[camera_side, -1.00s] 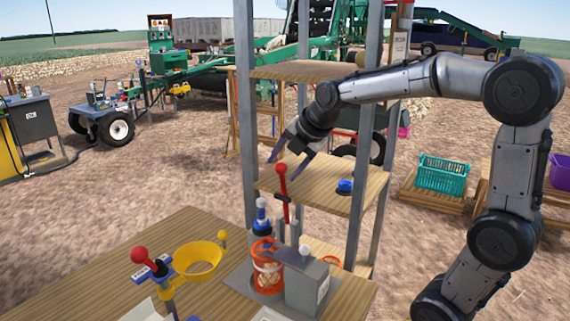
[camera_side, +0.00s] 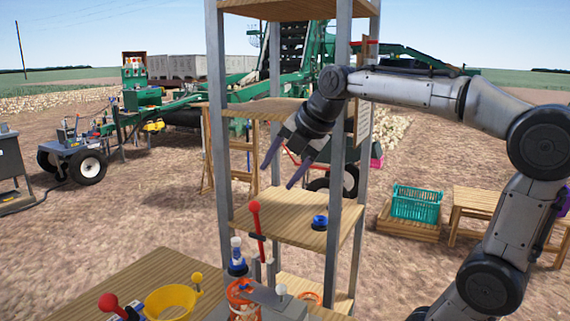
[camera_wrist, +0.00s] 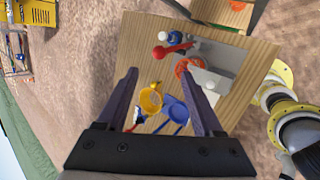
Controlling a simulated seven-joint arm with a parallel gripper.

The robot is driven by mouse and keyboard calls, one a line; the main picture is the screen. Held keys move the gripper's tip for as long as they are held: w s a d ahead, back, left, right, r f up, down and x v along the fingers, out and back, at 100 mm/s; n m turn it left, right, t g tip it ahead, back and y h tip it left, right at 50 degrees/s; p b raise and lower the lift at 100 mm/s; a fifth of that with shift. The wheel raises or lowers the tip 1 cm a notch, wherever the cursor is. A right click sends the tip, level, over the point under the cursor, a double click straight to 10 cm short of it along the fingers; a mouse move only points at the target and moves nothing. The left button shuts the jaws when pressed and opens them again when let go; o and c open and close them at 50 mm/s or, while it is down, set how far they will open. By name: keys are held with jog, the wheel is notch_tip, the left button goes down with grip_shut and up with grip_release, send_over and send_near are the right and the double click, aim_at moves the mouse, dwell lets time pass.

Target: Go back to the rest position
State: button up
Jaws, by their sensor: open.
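My gripper (camera_side: 285,170) is open and empty in the side view. It hangs in the air beside the middle shelf level of the metal-post rack, its two purple-grey fingers pointing down. In the wrist view my gripper (camera_wrist: 165,100) shows its fingers spread wide, with the wooden table (camera_wrist: 135,60) below and nothing between them in grip. My arm (camera_side: 400,90) reaches in from the right, bent at the elbow.
The shelf rack (camera_side: 217,130) has metal posts close to my arm. A blue knob (camera_side: 320,222) sits on its lower shelf (camera_side: 290,225). A teal crate (camera_side: 416,203) stands to the right.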

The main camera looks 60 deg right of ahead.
jog(key=shift+v, duration=1)
jog(key=s+a+f+m+y, duration=0.1)
jog(key=s+a+f+m, duration=0.1)
jog(key=s+a+f, duration=0.4)
jog(key=s+a+f+m, duration=0.1)
jog(key=s+f+m, duration=0.3)
jog(key=m, duration=0.4)
jog(key=s+a+f+m+g, duration=0.1)
jog(key=s+f+m, duration=0.3)
jog(key=m, duration=0.5)
notch_tip(320, 180, down, 3)
jog(key=shift+s+a+r+y, duration=0.15)
jog(key=shift+s+a+y, duration=0.2)
jog(key=shift+a, duration=0.3)
